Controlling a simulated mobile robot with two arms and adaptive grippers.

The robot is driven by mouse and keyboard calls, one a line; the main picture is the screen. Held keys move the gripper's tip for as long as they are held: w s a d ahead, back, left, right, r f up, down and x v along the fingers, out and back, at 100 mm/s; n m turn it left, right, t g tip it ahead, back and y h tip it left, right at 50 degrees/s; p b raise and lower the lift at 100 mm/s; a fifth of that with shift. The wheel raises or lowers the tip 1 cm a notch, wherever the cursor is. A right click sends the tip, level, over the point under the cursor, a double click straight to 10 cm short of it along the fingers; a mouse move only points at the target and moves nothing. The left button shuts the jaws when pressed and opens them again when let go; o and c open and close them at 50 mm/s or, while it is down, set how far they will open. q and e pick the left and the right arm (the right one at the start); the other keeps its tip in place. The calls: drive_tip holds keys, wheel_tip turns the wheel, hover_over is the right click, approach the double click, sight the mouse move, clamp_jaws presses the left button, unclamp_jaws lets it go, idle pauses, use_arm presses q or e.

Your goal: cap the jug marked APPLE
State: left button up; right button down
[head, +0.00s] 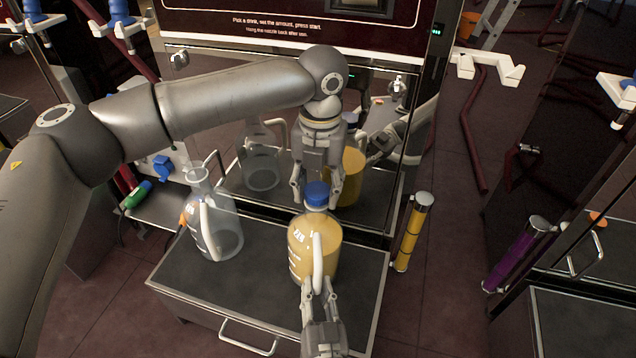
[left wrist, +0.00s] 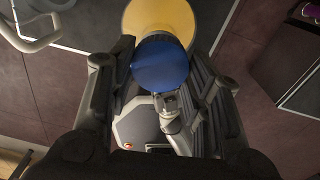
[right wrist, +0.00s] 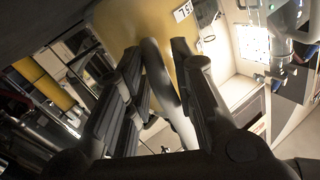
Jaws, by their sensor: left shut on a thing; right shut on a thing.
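A clear jug with yellow liquid (head: 300,262) stands on the grey-topped shelf. Its white markings are too small to read as a name, and a partial label shows in the right wrist view (right wrist: 183,11). A blue cap (head: 317,194) is at the jug's mouth, upright; I cannot tell whether it is screwed down. My left gripper (head: 316,188) is shut on the cap from above, and the cap shows between its fingers in the left wrist view (left wrist: 160,65). My right gripper (head: 318,288) is shut on the jug's handle (head: 318,260), also seen in the right wrist view (right wrist: 160,75).
An empty clear jug (head: 228,238) stands open to the left on the same shelf (head: 250,290). A shiny panel behind reflects both jugs. A yellow cylinder (head: 412,235) stands to the right of the shelf. A purple cylinder (head: 515,255) is further right.

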use_arm(q)
drive_tip(key=shift+f, duration=0.2)
drive_tip(key=shift+o, duration=0.2)
drive_tip(key=shift+m, duration=1)
drive_tip(key=m, duration=0.4)
drive_tip(key=shift+a+m, duration=0.2)
drive_tip(key=shift+m, duration=0.1)
drive_tip(key=shift+c, duration=0.2)
drive_tip(key=o, duration=0.7)
